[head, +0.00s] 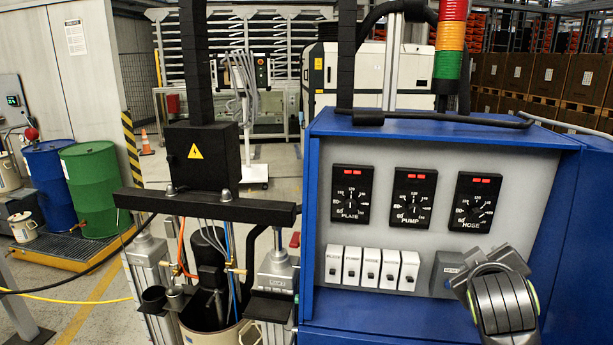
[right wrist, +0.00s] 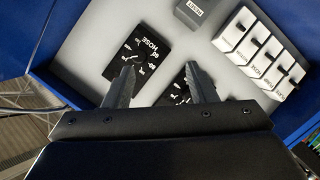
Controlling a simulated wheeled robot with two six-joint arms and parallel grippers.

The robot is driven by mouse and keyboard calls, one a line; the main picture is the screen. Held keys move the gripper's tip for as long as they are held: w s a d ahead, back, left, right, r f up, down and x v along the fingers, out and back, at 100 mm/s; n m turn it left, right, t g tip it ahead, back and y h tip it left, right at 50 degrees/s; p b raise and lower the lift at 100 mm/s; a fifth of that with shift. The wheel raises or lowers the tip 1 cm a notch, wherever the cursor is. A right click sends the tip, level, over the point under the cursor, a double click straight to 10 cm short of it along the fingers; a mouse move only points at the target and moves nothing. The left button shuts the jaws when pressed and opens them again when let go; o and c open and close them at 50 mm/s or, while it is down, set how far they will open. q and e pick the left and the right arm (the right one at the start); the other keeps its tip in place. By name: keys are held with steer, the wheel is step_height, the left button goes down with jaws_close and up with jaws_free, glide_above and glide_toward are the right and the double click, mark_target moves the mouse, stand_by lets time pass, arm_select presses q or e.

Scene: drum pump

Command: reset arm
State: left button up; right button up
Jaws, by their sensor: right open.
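My right gripper (right wrist: 160,80) is open and empty in the right wrist view, its two fingers spread and pointing toward the control panel. The hose dial (right wrist: 141,52) and pump dial (right wrist: 190,88) show upside down beyond the fingers; I cannot tell the exact gap. A dark box marked reset (right wrist: 202,12) sits at the top of that view. In the head view my right arm covers the panel's lower right, beside the reset box (head: 447,272). My left gripper is not in view.
The blue cabinet (head: 400,320) carries plate (head: 351,196), pump (head: 412,198) and hose (head: 474,201) dials with red lights, above several white switches (head: 372,267). A pump frame (head: 205,207) over a drum stands left. Green (head: 92,188) and blue (head: 50,183) drums stand further left.

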steer(key=s+f+m+g+y, duration=0.1)
steer(key=s+f+g, duration=0.1)
steer(key=s+f, duration=0.6)
steer(key=s+f+g+y, duration=0.2)
steer(key=s+f, duration=0.2)
steer(key=f, duration=0.8)
steer(key=s+a+f+m+g+y, duration=0.1)
steer(key=s+a+f+m+g, duration=0.1)
steer(key=s+f, duration=0.6)
steer(key=s+a+f+m+g+y, duration=0.15)
steer(key=s+f, duration=0.25)
steer(key=s, duration=0.7)
step_height(320, 180, down, 27)
steer(key=d+g+b, duration=0.1)
steer(key=g+b, duration=0.1)
steer(key=b, duration=0.1)
steer(key=s+a+f+g+b, duration=0.1)
steer(key=s+f+b, duration=0.1)
steer(key=s+f, duration=1.3)
step_height(320, 180, down, 4)
steer(key=shift+s+r, duration=0.1)
steer(key=shift+s, duration=0.1)
